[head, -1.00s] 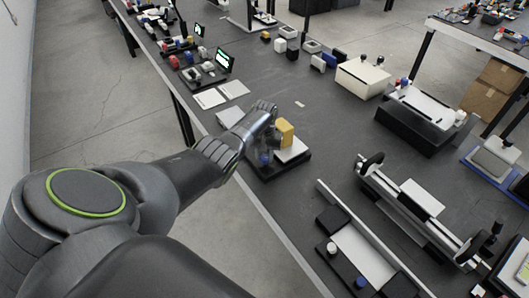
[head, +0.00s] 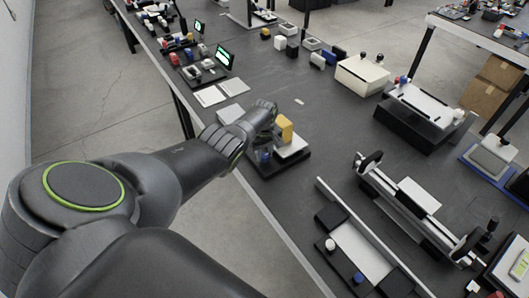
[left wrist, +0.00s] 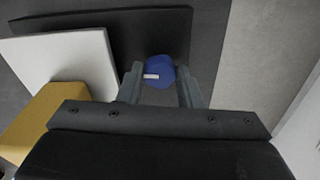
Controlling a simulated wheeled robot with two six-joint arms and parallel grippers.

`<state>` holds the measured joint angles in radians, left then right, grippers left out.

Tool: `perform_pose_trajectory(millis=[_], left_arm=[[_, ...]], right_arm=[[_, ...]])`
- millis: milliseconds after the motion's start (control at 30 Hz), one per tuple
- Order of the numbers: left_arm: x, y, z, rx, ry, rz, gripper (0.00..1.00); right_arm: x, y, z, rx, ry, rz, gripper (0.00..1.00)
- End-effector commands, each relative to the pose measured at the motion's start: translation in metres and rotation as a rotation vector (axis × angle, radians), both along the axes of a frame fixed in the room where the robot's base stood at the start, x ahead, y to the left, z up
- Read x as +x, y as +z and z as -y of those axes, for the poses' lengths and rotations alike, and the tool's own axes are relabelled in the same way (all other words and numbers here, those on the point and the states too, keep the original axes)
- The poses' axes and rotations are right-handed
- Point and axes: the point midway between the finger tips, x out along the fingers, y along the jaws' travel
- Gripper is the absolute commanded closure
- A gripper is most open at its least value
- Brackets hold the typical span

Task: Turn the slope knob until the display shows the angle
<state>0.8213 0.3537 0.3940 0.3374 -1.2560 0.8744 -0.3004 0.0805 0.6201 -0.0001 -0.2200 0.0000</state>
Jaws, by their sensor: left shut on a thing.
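A blue knob (left wrist: 160,76) with a white mark sits between the two fingers of my left gripper (left wrist: 160,70) in the left wrist view; the gripper is shut on it. In the head view the knob (head: 264,155) is small and partly covered by my left gripper (head: 266,145). It is at the front of a black base (head: 295,163). A white plate (head: 293,147) stands over this base, with a yellow block (head: 285,127) on it. The plate (left wrist: 75,62) and block (left wrist: 35,120) also show at left in the left wrist view. I cannot read any angle.
A device with a lit green screen (head: 225,55) stands farther back on the dark bench (head: 330,125). White cards (head: 210,96) lie near the bench's left edge. A black-and-white rail device (head: 415,210) stands to the right. Bare bench lies beyond the base.

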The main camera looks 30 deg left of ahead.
Motion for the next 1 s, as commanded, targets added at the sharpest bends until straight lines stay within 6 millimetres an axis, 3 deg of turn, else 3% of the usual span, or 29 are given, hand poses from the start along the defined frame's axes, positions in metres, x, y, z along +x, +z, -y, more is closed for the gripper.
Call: perform_pose_trajectory(millis=[467,500,633,1000], left_arm=[[0.0012,0.0013,-0.0008,0.003,0.011,0.004,0.91],[0.0013,0.0013,-0.0007,0.003,0.011,0.004,0.63],[0.001,0.001,-0.0006,0.002,0.011,0.003,0.46],[0.0005,0.0053,-0.0003,0.001,0.011,0.002,0.46]], right_arm=[[0.0003,0.0003,0.0,0.0,0.0,0.0,1.0],[0.0003,0.0003,0.0,0.0,0.0,0.0,1.0],[0.0003,0.0003,0.0,0.0,0.0,0.0,1.0],[0.0003,0.0038,-0.0001,0.0,0.0,0.0,1.0]])
